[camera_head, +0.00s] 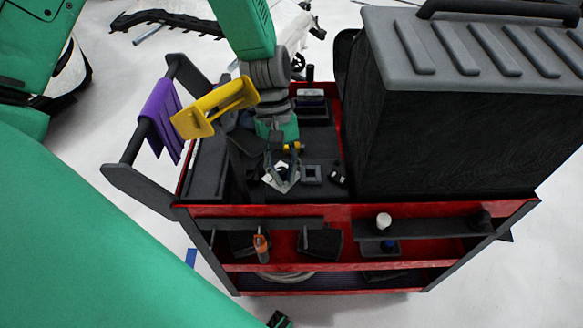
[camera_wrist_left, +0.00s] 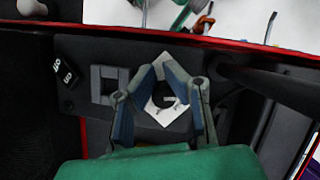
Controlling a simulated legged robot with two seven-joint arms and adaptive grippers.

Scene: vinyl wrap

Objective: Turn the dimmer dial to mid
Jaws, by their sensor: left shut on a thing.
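The dimmer dial (camera_wrist_left: 167,97) is a dark round knob on a white square plate (camera_wrist_left: 157,113), which appears turned like a diamond in the left wrist view. The plate also shows in the head view (camera_head: 270,181), on the cart's dark top. My left gripper (camera_head: 283,180) reaches down over it from above. In the left wrist view its two fingers (camera_wrist_left: 166,90) stand on either side of the knob and are shut on it. The fingers partly hide the plate, and I cannot read any dial mark. My right gripper is not in view.
A grey square frame (camera_head: 311,174) and small dark blocks (camera_head: 338,175) lie just right of the plate. A large black case with a grey lid (camera_head: 465,60) stands on the right. A yellow tool (camera_head: 215,105) and purple cloth (camera_head: 160,118) are at the left handle.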

